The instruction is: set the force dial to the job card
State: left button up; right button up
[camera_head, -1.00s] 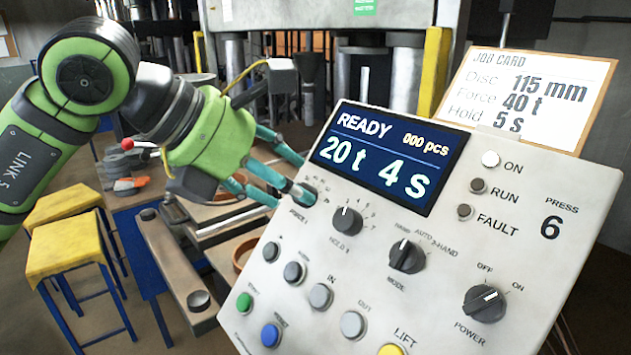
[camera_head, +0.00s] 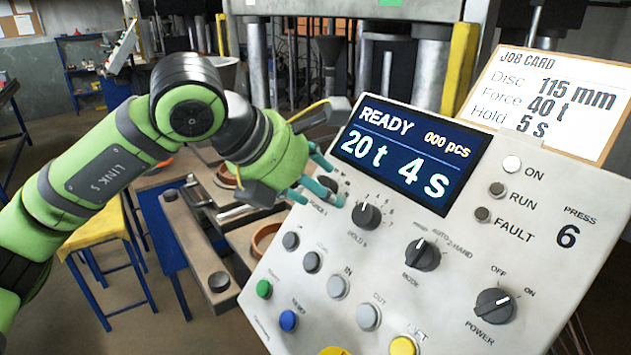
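The control panel (camera_head: 450,262) is tilted towards me. Its display (camera_head: 410,150) reads READY, 000 pcs, 20 t and 4 s. The job card (camera_head: 545,100) behind it reads Disc 115 mm, Force 40 t, Hold 5 s. The force dial (camera_head: 328,184) is a dark knob at the panel's upper left, partly hidden by my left gripper (camera_head: 335,185). The gripper's teal fingers are apart, one above and one below the dial; I cannot tell whether they touch it. The hold dial (camera_head: 367,216) is just right of the lower finger. My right gripper is not in view.
The mode dial (camera_head: 422,254) and power dial (camera_head: 495,304) are lower right. Several push buttons, including a green one (camera_head: 264,289) and a blue one (camera_head: 288,321), line the lower left. The press (camera_head: 400,75) stands behind.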

pick_arm(q)
jog(key=c, duration=1)
jog(key=shift+o, duration=0.2)
jog(key=shift+f, duration=0.1)
jog(key=shift+f+m+b, duration=0.25)
jog(key=shift+m+b, duration=0.25)
jog(key=shift+b, duration=0.3)
jog(key=m+b, duration=0.3)
jog(key=b, duration=0.1)
jog(key=shift+f+m, duration=0.15)
jog(key=shift+m, duration=0.25)
grip_shut()
jog(key=m+b, duration=0.2)
jog(key=m, duration=0.1)
jog(key=shift+t, duration=0.3)
jog(key=shift+r+m+b, duration=0.2)
jog(key=shift+m+b, duration=0.5)
jog(key=shift+m, duration=1.1)
jog(key=shift+r, duration=0.1)
